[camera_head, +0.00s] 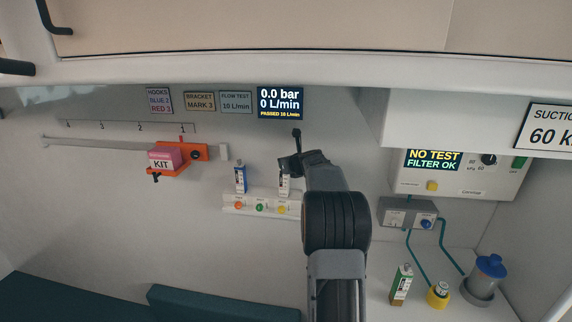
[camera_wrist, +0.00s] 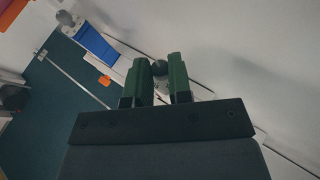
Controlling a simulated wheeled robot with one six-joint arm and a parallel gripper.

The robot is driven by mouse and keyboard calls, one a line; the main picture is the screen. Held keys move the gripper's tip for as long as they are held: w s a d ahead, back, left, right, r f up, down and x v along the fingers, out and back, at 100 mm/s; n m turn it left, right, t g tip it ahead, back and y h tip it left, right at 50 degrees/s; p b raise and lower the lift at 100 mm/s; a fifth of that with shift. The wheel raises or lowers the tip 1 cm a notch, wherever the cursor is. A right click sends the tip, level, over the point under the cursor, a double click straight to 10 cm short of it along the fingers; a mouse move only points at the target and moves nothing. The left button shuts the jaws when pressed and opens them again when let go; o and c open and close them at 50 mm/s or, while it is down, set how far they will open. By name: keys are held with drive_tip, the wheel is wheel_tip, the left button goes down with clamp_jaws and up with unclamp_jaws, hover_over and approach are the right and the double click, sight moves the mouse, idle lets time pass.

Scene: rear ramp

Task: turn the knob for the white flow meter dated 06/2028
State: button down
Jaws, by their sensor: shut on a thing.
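The white flow meter (camera_head: 284,186) stands on the right part of the white outlet rail (camera_head: 230,208), above a yellow round outlet (camera_head: 282,209). Its top is hidden by my gripper, and its date is too small to read. A blue flow meter (camera_head: 240,179) stands to its left and also shows in the wrist view (camera_wrist: 90,42). My gripper (camera_head: 288,164) is at the top of the white meter. In the wrist view its green fingers (camera_wrist: 159,82) are shut on a grey round knob (camera_wrist: 160,67). The display (camera_head: 280,103) reads 0.0 bar, 0 L/min, PASSED 16 L/min.
Signs (camera_head: 199,101) hang on the wall above. A pink KIT box (camera_head: 163,158) sits on an orange bracket at the left. A suction unit (camera_head: 465,178) and a grey valve box (camera_head: 408,215) are at the right. Bottles stand on the counter below them.

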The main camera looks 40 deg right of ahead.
drive_tip(key=n+y+p, duration=0.3)
drive_tip(key=shift+d+r+y, duration=0.35)
drive_tip(key=shift+y, duration=0.05)
drive_tip(key=shift+n+y+p, duration=0.5)
drive_tip(key=shift+n+p, duration=0.1)
drive_tip(key=shift+p, duration=0.05)
drive_tip(key=shift+f+n+g+y+p, duration=0.3)
drive_tip(key=shift+n+y+p, duration=0.1)
drive_tip(key=shift+y, duration=0.1)
drive_tip(key=c, duration=1.1)
unclamp_jaws()
drive_tip(key=shift+o, duration=0.2)
drive_tip(key=b+v, duration=0.4)
drive_tip(key=v, duration=1)
